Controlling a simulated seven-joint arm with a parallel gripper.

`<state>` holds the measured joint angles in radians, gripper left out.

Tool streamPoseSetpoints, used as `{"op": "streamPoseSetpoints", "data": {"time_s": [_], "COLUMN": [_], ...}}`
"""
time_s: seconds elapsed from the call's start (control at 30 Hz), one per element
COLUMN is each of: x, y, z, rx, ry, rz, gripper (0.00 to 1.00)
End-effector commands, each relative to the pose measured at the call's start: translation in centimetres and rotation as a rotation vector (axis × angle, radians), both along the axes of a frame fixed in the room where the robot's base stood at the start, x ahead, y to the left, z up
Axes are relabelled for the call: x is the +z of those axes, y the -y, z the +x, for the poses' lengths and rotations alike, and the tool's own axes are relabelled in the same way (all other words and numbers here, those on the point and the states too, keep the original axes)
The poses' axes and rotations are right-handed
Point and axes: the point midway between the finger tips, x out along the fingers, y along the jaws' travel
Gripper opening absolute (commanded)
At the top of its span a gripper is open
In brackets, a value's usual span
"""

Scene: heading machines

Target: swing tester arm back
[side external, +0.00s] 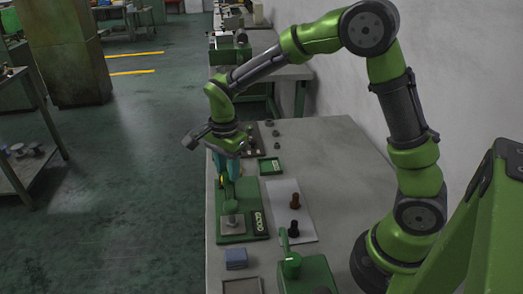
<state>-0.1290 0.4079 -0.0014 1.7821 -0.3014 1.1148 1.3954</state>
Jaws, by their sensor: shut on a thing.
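The tester (252,196) is a green flat-based machine on the near left of the table, with a light plate and a small counter-like display on it. My gripper (228,172) points down over the tester's far end, with teal fingers. It is shut on what looks like the tester arm, a part of the tester that shows only as a small yellowish bit by the fingers. The fingers hide most of this part, so its angle cannot be told.
A white sheet (283,197) with a brown and a black piece lies right of the tester. A green tray (269,167) is behind it. The table's right rear is clear.

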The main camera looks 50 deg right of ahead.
Motion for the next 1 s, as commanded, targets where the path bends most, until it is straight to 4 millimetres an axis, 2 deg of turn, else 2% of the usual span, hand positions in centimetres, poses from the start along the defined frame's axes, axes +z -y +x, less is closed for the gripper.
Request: {"op": "streamPoseSetpoints", "data": {"time_s": [0.1,0.57,1.0], "x": [0.05,0.09,0.12], "y": [0.00,0.00,0.04], "z": [0.00,0.00,0.00], "rx": [0.000,0.058,0.401], "ry": [0.000,0.000,0.001], "rz": [0.000,0.000,0.000], "gripper": [0.00,0.00,0.00]}}
